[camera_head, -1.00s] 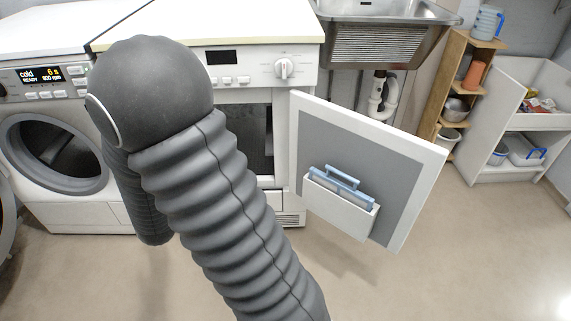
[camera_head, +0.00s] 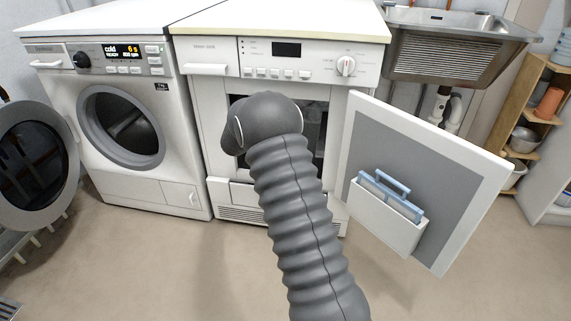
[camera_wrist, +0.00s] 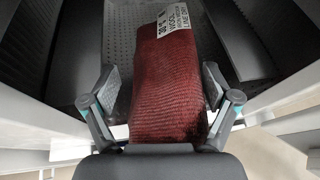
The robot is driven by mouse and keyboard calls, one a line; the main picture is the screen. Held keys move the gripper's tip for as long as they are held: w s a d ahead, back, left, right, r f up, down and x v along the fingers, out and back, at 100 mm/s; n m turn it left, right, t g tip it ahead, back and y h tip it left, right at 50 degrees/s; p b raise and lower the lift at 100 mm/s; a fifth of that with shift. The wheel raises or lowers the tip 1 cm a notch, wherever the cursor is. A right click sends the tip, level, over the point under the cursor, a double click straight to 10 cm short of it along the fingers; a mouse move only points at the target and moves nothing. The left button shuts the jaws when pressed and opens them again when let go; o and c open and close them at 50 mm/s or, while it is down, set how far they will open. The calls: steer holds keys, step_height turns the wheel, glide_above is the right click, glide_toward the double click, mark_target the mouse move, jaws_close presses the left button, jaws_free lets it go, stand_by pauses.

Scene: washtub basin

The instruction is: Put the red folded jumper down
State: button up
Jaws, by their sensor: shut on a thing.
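The red folded jumper (camera_wrist: 168,85) fills the middle of the wrist view. It has a white printed label (camera_wrist: 176,17) at its far end. My gripper (camera_wrist: 161,92) is shut on the jumper, with one finger along each side. Around it in the wrist view is a dark interior with a perforated metal back (camera_wrist: 122,45). In the head view my arm reaches into the open machine on the right (camera_head: 212,130), and my arm hides the gripper and the jumper there.
The machine's open door (camera_head: 345,150) stands out to the right, with a blue-handled filter (camera_head: 390,195) in its pocket. A washing machine (camera_head: 180,150) with its round door (camera_head: 35,155) swung open stands left. A metal sink (camera_head: 450,50) is at the back right. The floor in front is clear.

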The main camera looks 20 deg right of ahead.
steer(key=w+d+f+m+g+h+b, duration=0.25)
steer(key=w+d+f, duration=0.35)
steer(key=w+d, duration=0.3)
steer(key=shift+m+y, duration=0.35)
steer(key=shift+m, duration=0.1)
steer(key=f, duration=0.3)
steer(key=f+b, duration=0.1)
steer(key=f, duration=0.2)
steer(key=s+f, duration=0.1)
steer(key=f, duration=0.3)
steer(key=shift+s+d+b, duration=0.1)
steer(key=shift+d+b, duration=0.25)
steer(key=shift+d, duration=0.05)
steer(key=shift+f, duration=0.2)
steer(key=o, duration=1.2)
steer(key=shift+c, duration=0.2)
steer(key=shift+r, duration=0.1)
